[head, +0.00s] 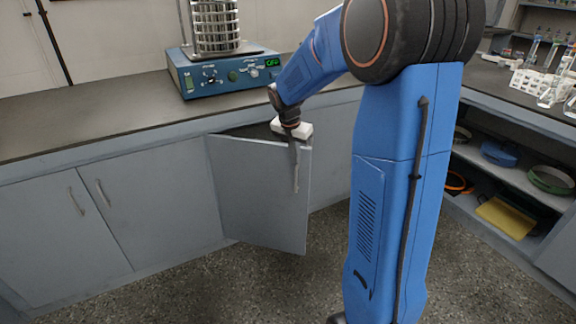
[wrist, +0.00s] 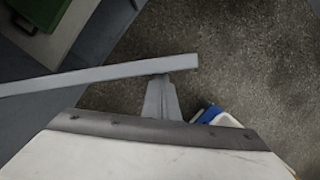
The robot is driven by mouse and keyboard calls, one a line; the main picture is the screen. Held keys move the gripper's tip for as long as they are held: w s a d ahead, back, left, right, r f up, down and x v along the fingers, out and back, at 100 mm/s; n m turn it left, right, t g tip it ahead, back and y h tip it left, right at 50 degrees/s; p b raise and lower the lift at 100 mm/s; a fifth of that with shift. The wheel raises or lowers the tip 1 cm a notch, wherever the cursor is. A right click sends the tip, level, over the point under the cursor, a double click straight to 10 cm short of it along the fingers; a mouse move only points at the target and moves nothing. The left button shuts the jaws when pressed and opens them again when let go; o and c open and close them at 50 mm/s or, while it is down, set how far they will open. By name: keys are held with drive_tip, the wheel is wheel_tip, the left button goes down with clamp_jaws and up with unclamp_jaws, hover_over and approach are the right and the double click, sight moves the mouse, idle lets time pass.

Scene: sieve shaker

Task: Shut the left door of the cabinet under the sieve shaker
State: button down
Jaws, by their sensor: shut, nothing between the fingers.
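The left door (head: 255,195) of the cabinet under the sieve shaker (head: 220,72) stands partly open, its hinge side at the left and its free edge toward me. My gripper (head: 295,178) points down at the outer face, close to the free edge. Its fingers are shut and empty. In the wrist view, the door's top edge (wrist: 100,74) crosses as a grey bar, and the gripper (wrist: 161,84) is on its outer side, at or very near it. I cannot tell whether they touch. The door's handle is not clearly distinguishable from the fingers.
Closed doors (head: 55,235) are to the left, and a closed panel (head: 335,150) is to the right of the opening. The worktop (head: 110,115) runs above. Open shelves (head: 515,180) with sieves stand at right. A green thing (wrist: 48,25) shows in the wrist view. Floor (head: 215,285) before the door is clear.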

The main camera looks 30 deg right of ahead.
drive_tip(key=w+d+n, duration=0.1)
drive_tip(key=w+d, duration=0.4)
drive_tip(key=w, duration=0.5)
drive_tip(key=w+d+n, duration=0.1)
drive_tip(key=w+d, duration=0.5)
drive_tip(key=w, duration=0.4)
drive_tip(key=shift+w+d+n+t, duration=0.15)
drive_tip(key=shift+d+n+t, duration=0.15)
drive_tip(key=shift+n, duration=0.1)
